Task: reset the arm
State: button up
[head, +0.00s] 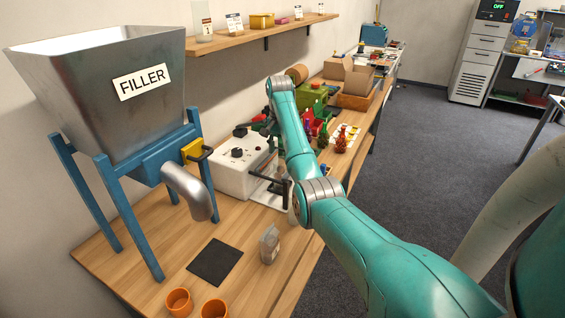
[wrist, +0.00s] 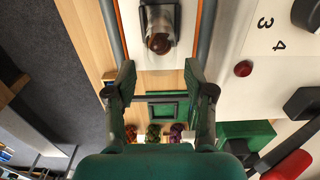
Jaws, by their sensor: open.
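My teal arm stretches over the bench in the head view, its elbow in front of the white machine (head: 240,165). My gripper (wrist: 158,66) shows in the wrist view with its two dark fingers spread wide apart and nothing between them. In the wrist view, a small clear item with something round and brown in it (wrist: 159,40) lies on a white surface beyond the fingertips, apart from them. In the head view, my gripper is a small dark shape behind the arm, near the machine's back, and its fingers are hard to make out.
The filler hopper (head: 110,90) stands on blue legs at left. A grey pouch (head: 269,245), a black mat (head: 215,262) and orange cups (head: 179,302) are on the bench (head: 130,262). Several coloured items and cardboard boxes (head: 350,80) stand farther back. A shelf (head: 260,36) hangs above.

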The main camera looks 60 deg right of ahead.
jog(key=shift+r, duration=0.75)
